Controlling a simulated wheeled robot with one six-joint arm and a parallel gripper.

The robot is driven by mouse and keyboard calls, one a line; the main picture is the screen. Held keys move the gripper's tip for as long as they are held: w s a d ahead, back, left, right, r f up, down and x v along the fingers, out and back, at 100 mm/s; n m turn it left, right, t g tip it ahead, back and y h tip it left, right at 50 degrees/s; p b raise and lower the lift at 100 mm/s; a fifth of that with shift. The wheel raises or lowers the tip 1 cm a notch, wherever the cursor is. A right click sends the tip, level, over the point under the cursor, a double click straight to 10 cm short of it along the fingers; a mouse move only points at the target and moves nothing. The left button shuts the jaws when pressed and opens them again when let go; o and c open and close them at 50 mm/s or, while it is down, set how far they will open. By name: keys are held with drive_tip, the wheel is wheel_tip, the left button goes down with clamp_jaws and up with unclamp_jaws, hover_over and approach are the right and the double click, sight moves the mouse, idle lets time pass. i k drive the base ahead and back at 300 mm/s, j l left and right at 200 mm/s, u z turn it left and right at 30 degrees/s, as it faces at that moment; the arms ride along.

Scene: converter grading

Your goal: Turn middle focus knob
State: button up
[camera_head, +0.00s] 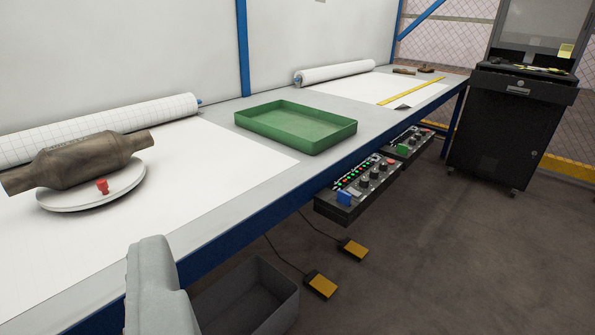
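Two black control boxes hang under the table's front edge. The nearer control box (340,211) carries several black knobs (364,182), rows of small green and red lights, and a blue block (344,198) at its near end. The farther control box (421,149) has similar dark knobs and a green block (403,149). Labels are too small to read, so I cannot tell which knob is the focus knob. A grey rounded part (155,285), likely of my gripper, shows at the lower left, well apart from both boxes. Its fingertips and opening are not clear.
The long table has a blue front edge (245,232). On it are a green tray (297,127), a brown converter (80,160) on a round white plate (95,194), and paper rolls. A grey bin (245,295) and yellow pedals (320,285) are on the floor.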

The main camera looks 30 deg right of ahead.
sight(383, 165)
drive_tip(key=z, duration=1.15)
